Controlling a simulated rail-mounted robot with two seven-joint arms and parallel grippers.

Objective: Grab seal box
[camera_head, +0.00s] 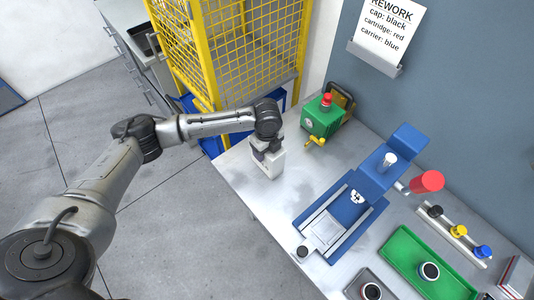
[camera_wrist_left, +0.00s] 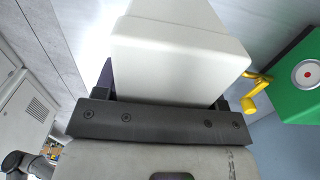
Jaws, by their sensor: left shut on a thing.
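A plain white box (camera_head: 268,165), which looks like the seal box, is at the left end of the table. My left gripper (camera_head: 266,147) comes down on it from above and is shut on its top part. In the left wrist view the white box (camera_wrist_left: 180,55) fills the space between the fingers and extends out beyond them. Its label, if any, is hidden. I cannot tell whether its underside touches the table. My right gripper is in neither view.
A green unit (camera_head: 322,118) with a red button and yellow tap stands just right of the box. A blue fixture (camera_head: 372,180), a red cylinder (camera_head: 427,182) and a green tray (camera_head: 412,258) lie farther right. A yellow mesh fence (camera_head: 230,50) stands behind.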

